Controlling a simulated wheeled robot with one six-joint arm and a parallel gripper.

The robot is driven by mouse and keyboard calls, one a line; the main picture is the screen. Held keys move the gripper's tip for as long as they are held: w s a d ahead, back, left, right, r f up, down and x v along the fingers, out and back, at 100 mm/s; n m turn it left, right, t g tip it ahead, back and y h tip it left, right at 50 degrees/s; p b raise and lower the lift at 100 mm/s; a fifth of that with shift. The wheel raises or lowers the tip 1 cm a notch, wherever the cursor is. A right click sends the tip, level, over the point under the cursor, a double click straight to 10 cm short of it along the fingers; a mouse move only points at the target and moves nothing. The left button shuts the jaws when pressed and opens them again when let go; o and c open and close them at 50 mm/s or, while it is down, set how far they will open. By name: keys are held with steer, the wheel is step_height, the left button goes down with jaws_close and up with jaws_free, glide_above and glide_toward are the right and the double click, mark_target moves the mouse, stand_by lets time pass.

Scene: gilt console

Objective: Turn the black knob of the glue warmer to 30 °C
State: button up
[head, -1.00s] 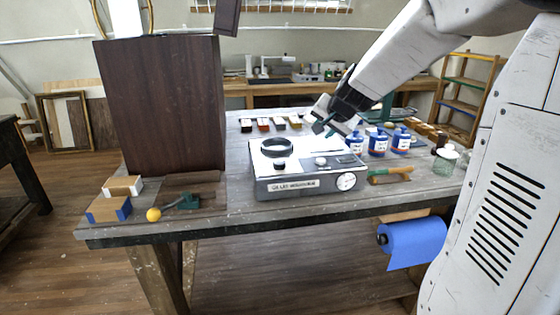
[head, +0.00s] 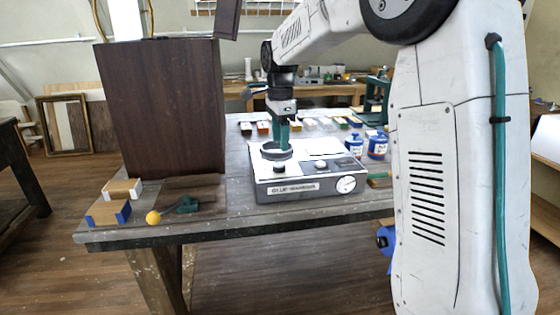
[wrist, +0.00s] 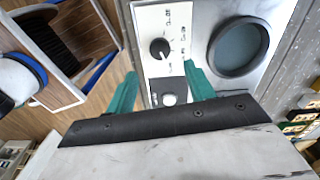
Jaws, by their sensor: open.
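The glue warmer (head: 320,188) is a grey box with a label and a round dial on its front, standing on the table. Its black knob (head: 280,168) is on the top panel near the front; the knob also shows in the wrist view (wrist: 159,48), with scale marks around it too small to read. A paler round knob (wrist: 169,99) is beside it. My gripper (head: 282,143) points down above the warmer. In the wrist view its teal fingers (wrist: 160,76) are apart and empty, with the black knob showing between and beyond the tips, not gripped.
A black ring around the round well (wrist: 238,47) is beside the knob. Blue-labelled jars (head: 376,147) stand right of the warmer. A tall dark cabinet (head: 160,110) stands left, with blocks and a yellow ball (head: 153,217) in front.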

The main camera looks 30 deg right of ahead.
mark_target(280, 165)
step_height(280, 165, down, 8)
steer(key=shift+r, duration=0.2)
steer(key=c, duration=1)
